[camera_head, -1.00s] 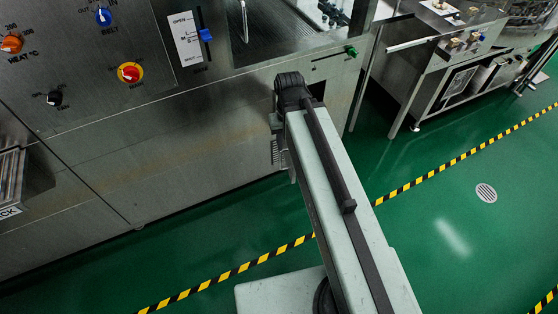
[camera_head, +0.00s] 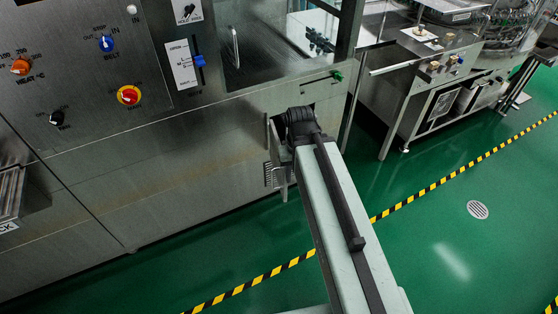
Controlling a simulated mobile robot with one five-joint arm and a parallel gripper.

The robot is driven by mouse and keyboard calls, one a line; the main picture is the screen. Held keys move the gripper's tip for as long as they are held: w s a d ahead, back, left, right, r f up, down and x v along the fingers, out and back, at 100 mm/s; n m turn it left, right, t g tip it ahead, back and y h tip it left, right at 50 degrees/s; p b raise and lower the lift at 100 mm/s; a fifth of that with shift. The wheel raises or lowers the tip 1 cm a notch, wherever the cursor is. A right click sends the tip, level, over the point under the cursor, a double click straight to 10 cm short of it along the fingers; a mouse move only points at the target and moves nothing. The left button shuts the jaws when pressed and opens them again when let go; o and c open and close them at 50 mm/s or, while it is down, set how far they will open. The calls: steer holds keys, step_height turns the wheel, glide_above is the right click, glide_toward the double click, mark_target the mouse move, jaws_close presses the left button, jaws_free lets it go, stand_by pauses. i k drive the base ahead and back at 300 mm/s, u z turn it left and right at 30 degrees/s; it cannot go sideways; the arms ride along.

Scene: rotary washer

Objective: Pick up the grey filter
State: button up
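My arm reaches up from the bottom toward the steel washer front. Its dark wrist (camera_head: 301,122) is close to the lower panel, beside a dark opening below the green knob. Below and left of the wrist is a small grey slotted piece (camera_head: 272,175). I cannot tell whether it is the grey filter, part of my gripper or part of the machine. The wrist and arm hide my gripper's fingertips, so neither their opening nor anything between them can be made out. No other piece in view is clearly the grey filter.
The washer's panel carries an orange knob (camera_head: 20,67), a blue knob (camera_head: 106,43), a red-and-yellow knob (camera_head: 129,95) and a green knob (camera_head: 337,76). A steel table (camera_head: 420,85) stands at right. The green floor (camera_head: 420,255) is open, with a yellow-black line (camera_head: 430,186).

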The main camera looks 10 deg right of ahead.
mark_target(279, 121)
steer(key=i, duration=0.85)
steer(key=u, duration=2.3)
steer(key=k, duration=1.1)
steer(key=z, duration=0.5)
